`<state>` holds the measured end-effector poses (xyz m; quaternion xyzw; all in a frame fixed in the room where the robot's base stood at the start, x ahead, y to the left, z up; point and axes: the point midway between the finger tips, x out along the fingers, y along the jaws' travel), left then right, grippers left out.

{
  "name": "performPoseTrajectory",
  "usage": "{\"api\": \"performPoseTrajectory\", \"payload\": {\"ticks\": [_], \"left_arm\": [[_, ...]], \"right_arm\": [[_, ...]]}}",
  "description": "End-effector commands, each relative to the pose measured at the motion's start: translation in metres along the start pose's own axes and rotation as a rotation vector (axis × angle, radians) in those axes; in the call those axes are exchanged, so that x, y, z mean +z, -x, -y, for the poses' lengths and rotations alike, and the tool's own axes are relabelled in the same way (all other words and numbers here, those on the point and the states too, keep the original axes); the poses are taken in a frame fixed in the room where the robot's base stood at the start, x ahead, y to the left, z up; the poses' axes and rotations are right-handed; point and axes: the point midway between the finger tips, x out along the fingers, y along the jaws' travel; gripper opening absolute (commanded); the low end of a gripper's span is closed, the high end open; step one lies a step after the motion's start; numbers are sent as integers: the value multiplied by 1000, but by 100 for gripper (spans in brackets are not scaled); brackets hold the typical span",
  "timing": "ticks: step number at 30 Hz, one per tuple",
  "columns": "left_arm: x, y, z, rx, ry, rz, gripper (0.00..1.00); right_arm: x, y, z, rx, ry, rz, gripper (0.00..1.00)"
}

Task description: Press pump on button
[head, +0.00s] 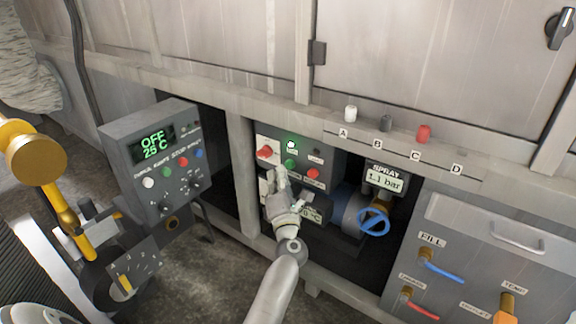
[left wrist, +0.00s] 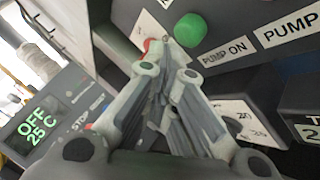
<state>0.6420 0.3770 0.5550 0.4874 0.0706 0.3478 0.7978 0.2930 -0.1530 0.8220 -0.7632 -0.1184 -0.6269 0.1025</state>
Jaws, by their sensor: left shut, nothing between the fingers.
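The pump panel (head: 325,160) is a dark box in the bay under the ledge. Its green button (head: 289,163) is just above my left fingertips in the head view. The left wrist view shows the green button (left wrist: 188,30) beside the "PUMP ON" label (left wrist: 228,51), just up and right of the fingertips. My left gripper (head: 280,173) is shut and empty, close before the panel. I cannot tell whether it touches. My right gripper is not in view.
A red switch (head: 265,152) on a white plate is close left of my fingertips. A control box (head: 150,160) reading "OFF 25 C" stands at left. A blue valve wheel (head: 373,221) and a spray gauge (head: 386,180) reading 1.1 bar are at right.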

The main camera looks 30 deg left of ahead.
Motion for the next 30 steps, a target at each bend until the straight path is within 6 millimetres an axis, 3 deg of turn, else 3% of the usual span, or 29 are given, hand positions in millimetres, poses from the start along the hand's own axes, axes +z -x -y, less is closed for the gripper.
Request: {"api": "performPoseTrajectory", "payload": {"ticks": [5,19,30], "left_arm": [[-1,2,-2,0,0,-1,0],[-23,32,-24,0,0,0,0],[-25,35,-25,0,0,0,0]], "right_arm": [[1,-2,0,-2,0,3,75],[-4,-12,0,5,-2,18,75],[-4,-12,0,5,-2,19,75]]}}
